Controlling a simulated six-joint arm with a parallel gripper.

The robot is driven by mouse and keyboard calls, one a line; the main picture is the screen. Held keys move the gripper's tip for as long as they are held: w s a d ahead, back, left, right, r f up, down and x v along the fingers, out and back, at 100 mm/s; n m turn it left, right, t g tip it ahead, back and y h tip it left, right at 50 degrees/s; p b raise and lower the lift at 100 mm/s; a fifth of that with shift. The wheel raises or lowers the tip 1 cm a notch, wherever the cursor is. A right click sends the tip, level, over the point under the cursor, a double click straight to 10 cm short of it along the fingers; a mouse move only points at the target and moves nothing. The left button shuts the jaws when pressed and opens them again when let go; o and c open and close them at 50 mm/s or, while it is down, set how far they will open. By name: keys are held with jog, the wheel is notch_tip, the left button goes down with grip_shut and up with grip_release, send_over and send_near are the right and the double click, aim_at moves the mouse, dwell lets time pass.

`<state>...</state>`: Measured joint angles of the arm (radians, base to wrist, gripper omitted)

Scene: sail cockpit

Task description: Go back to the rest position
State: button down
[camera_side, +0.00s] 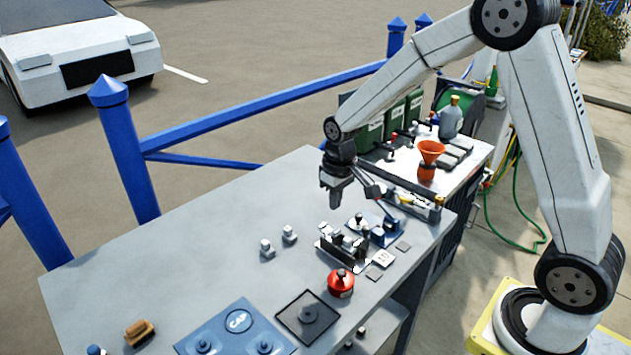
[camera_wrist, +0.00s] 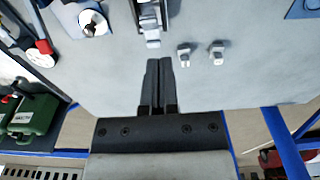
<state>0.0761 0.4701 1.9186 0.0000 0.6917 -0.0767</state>
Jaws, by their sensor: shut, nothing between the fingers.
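My gripper (camera_side: 336,196) hangs above the far part of the grey table (camera_side: 200,250), fingers pointing down. It is shut and empty. In the wrist view the two fingers of my gripper (camera_wrist: 159,62) lie side by side with nothing between them. Their tips point towards a metal fixture (camera_wrist: 152,38), which in the side view (camera_side: 345,248) stands in front of and below my gripper. The gripper looks clear of the table and of the fixture.
Two small metal pieces (camera_side: 267,247) stand left of the fixture. A red round container (camera_side: 341,283), a black tray (camera_side: 307,316) and a blue board (camera_side: 235,330) lie nearer. An orange funnel (camera_side: 431,152) and green canisters (camera_side: 370,132) stand behind. The table's left part is mostly bare.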

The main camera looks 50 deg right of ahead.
jog(key=s+a+r+t, duration=0.1)
jog(key=s+a+t, duration=0.1)
jog(key=s, duration=1.3)
jog(key=shift+s+a, duration=0.15)
jog(key=shift+a, duration=0.5)
